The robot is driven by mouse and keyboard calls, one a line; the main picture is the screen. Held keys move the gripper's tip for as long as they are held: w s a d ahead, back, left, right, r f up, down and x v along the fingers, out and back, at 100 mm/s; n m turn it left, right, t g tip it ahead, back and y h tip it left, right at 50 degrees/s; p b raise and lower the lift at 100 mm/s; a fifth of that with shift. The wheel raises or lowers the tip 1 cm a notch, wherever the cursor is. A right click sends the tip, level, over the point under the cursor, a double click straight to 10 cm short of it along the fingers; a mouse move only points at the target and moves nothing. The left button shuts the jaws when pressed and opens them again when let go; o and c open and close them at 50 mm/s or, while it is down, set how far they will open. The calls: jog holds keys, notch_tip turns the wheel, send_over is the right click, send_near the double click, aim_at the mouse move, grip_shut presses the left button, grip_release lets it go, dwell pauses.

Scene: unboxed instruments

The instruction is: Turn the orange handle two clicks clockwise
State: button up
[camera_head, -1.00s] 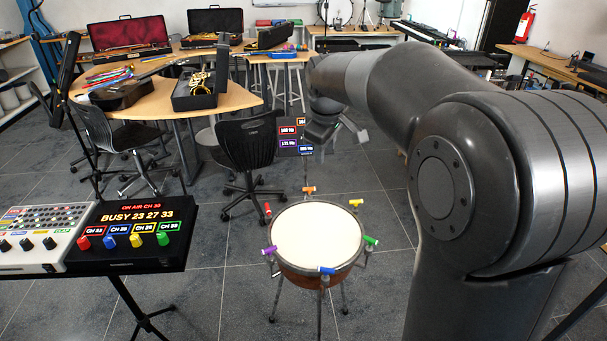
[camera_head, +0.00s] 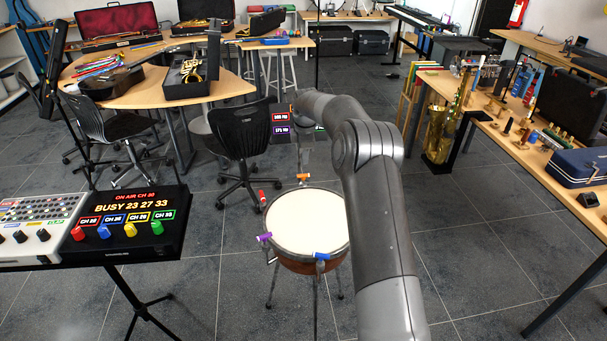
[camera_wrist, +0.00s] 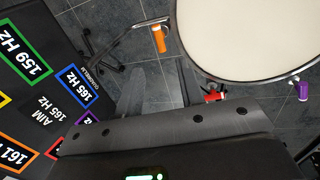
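The orange handle (camera_head: 303,177) is on the far rim of the round drum (camera_head: 300,222), which has a white head and brown body. In the wrist view, the orange handle (camera_wrist: 158,39) hangs beside the drum's pale head (camera_wrist: 245,30), near the top centre. My gripper (camera_head: 304,152) is above and behind the orange handle, partly hidden by my arm. In the wrist view, my gripper (camera_wrist: 160,80) shows two grey fingers spread apart with floor between them. The orange handle lies beyond the fingertips, apart from them. Nothing is held.
Red (camera_head: 262,197), purple (camera_head: 264,237) and blue (camera_head: 322,256) handles stand around the rim; my arm covers the right side. A dark board with Hz labels (camera_wrist: 60,90) is close on the left. A black chair (camera_head: 243,140) and a control console (camera_head: 130,225) stand left.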

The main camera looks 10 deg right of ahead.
aim_at(304, 175)
jog(key=f, duration=0.3)
jog(key=w+f, duration=0.1)
jog(key=f, duration=0.3)
jog(key=w+f, duration=0.1)
jog(key=f, duration=0.3)
jog(key=shift+w, duration=0.15)
jog(key=shift+c, duration=0.2)
grip_shut()
